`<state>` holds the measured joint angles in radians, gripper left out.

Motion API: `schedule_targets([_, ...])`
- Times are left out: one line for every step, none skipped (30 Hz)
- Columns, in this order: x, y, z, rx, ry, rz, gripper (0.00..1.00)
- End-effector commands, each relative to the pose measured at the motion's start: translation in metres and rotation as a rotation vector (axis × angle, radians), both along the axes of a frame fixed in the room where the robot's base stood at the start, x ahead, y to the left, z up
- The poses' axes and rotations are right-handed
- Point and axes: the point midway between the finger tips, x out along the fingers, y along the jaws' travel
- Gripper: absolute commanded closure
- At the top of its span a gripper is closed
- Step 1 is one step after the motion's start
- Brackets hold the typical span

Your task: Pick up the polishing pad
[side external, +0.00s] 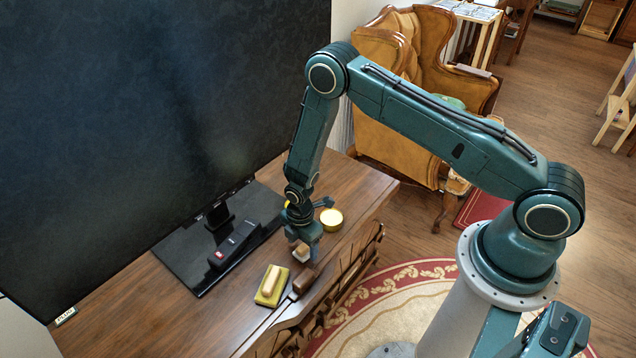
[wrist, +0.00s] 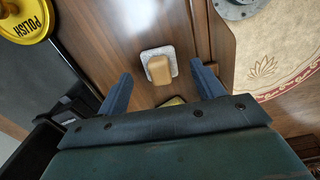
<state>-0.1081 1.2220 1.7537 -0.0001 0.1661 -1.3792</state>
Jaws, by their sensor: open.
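A pale pad with a tan wooden grip (wrist: 158,67) lies on the wooden top, ahead of and between my fingertips in the wrist view. It also shows at my fingertips in the side view (side external: 301,253), partly hidden by them. My gripper (wrist: 162,82) is open and empty, pointing down over this pad; it also shows in the side view (side external: 303,248). I cannot tell if the fingers touch the pad. A second pad, yellow with a tan grip (side external: 271,285), lies nearer the camera; only a sliver of yellow (wrist: 173,101) shows in the wrist view. Neither pad is labelled.
A yellow tin (side external: 331,219), marked POLISH in the wrist view (wrist: 24,18), stands beside my gripper. A dark remote-like device (side external: 235,244) lies on the base of a large black screen (side external: 160,90), left of my gripper. The wooden top (side external: 150,310) is clear at front left.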

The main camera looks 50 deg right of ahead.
Motion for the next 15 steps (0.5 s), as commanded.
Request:
schedule_targets([-0.001,0.000,-0.006,0.000,0.002,0.000,0.33])
schedule_targets([-0.001,0.000,-0.009,0.000,0.001,0.000,0.33])
schedule_targets([0.000,0.000,-0.012,0.000,0.000,0.000,0.33])
schedule_targets([0.000,0.000,-0.014,0.000,0.000,0.000,0.33])
schedule_targets([0.000,0.000,-0.015,0.000,0.000,0.000,0.33])
schedule_targets([0.000,0.000,-0.017,0.000,0.000,0.000,0.33])
schedule_targets([0.000,0.000,-0.018,0.000,0.000,0.000,0.33])
schedule_targets([0.000,0.000,-0.018,0.000,0.000,0.000,0.33])
schedule_targets([0.000,0.000,-0.019,0.000,-0.001,0.000,0.33])
schedule_targets([0.000,0.000,-0.019,0.000,-0.001,0.000,0.33])
schedule_targets([0.000,0.000,-0.019,0.000,-0.001,0.000,0.33])
schedule_targets([0.000,0.000,-0.019,0.000,-0.001,0.000,0.33])
schedule_targets([0.000,0.000,-0.019,0.000,-0.001,0.000,0.33])
schedule_targets([0.000,0.000,-0.019,0.000,-0.001,0.000,0.33])
schedule_targets([0.000,0.000,-0.019,0.000,-0.001,0.000,0.33])
